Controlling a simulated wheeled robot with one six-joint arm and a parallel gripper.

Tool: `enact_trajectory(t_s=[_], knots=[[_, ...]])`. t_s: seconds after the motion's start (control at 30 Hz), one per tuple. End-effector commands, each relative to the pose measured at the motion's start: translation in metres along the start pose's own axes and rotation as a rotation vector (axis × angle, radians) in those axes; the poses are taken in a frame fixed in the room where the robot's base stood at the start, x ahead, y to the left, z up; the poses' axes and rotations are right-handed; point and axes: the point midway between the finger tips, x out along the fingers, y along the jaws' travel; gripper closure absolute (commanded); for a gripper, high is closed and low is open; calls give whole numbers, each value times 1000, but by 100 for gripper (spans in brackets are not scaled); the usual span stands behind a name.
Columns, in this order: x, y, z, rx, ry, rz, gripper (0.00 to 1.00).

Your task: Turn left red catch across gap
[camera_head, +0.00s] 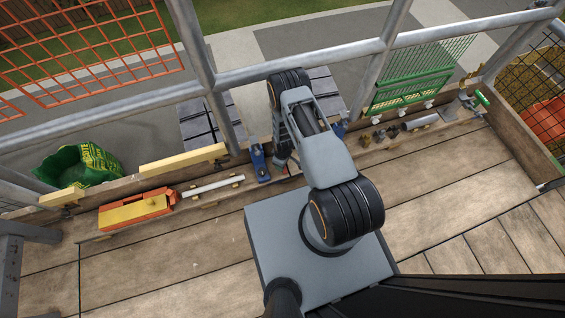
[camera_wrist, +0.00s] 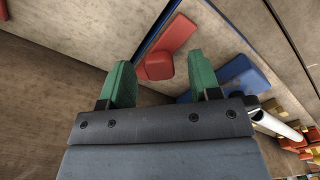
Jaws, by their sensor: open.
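In the wrist view a red catch (camera_wrist: 175,35) with a rounded red end (camera_wrist: 158,67) lies beside a narrow dark gap with a blue edge (camera_wrist: 150,30). My gripper (camera_wrist: 162,73) is open, its two green fingers apart, with the catch's near end showing between and beyond them. Nothing is held. I cannot tell whether the fingers are level with the catch. In the head view my gripper (camera_head: 283,160) is by the plank at the railing, and my arm hides most of what is around it.
A blue piece (camera_wrist: 240,78) lies close to the right finger. In the head view a blue clamp (camera_head: 259,163) stands left of my gripper. An orange-yellow tool (camera_head: 137,211) and a white rod (camera_head: 213,187) lie further left. Steel rails (camera_head: 300,62) run beyond.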

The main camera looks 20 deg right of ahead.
Motion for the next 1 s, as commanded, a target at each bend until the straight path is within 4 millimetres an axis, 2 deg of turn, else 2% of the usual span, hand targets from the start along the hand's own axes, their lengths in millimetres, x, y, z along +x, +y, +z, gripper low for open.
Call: enact_trajectory(t_s=[0.27, 0.77, 1.0], knots=[[0, 0, 0, 0, 0, 0, 43], [0, 0, 0, 0, 0, 0, 91], [1, 0, 0, -22, -1, -1, 92]])
